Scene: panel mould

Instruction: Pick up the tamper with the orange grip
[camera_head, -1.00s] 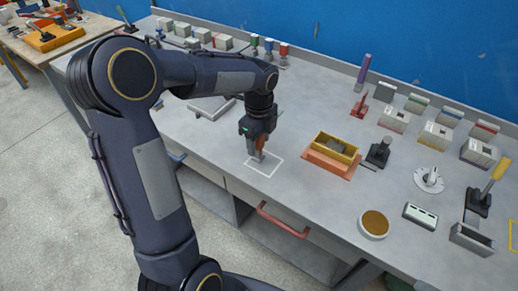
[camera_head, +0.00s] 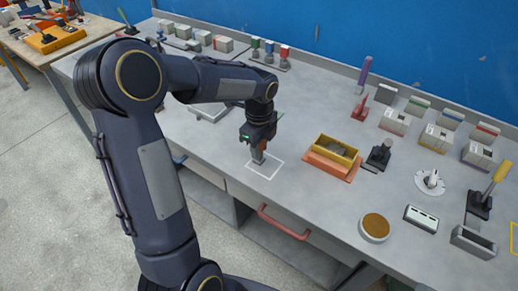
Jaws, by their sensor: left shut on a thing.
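My left gripper (camera_head: 259,147) points down over the white outlined square (camera_head: 265,171) on the grey bench. It is shut on the tamper with the orange grip (camera_head: 257,157). Only a little of the tamper shows below the fingers, a grey lower part with a trace of orange; the fingers hide most of its grip. The tamper looks upright at the upper left of the square. I cannot tell whether its foot touches the bench. My right gripper is not in view.
Right of the square stands a yellow mould box (camera_head: 322,144) on an orange base (camera_head: 331,167). A red drawer handle (camera_head: 283,222) sticks out at the bench front.

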